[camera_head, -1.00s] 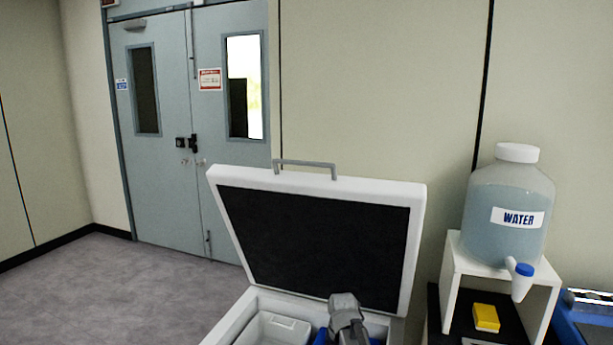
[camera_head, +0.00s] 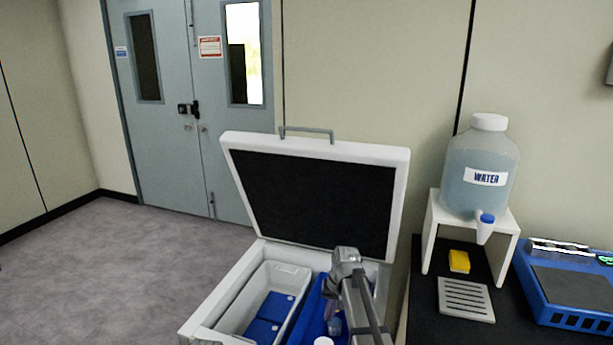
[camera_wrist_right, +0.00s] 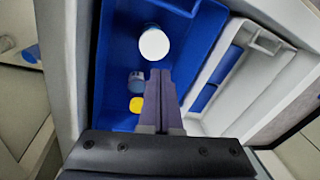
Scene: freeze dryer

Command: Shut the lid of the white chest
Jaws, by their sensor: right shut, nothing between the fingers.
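The white chest (camera_head: 228,288) stands open. Its lid (camera_head: 396,185), white with a black inner face and a grey handle (camera_head: 306,130) on its top edge, is tilted up at the back. My right gripper (camera_head: 333,322) reaches down over the chest's open inside, below and apart from the lid's handle. In the right wrist view my right gripper (camera_wrist_right: 160,78) is shut with its fingers together and empty, over a blue bin (camera_wrist_right: 115,70). A white-capped bottle (camera_wrist_right: 154,44) is just beyond the fingertips. My left gripper is not in view.
Inside the chest, a white bin (camera_head: 236,310) holds blue packs (camera_head: 270,312). Right of the chest, a dark counter (camera_head: 425,318) holds a water jug (camera_head: 482,155) on a white stand (camera_head: 432,235), a yellow block (camera_head: 459,261) and a blue device (camera_head: 570,285). Floor is clear at left.

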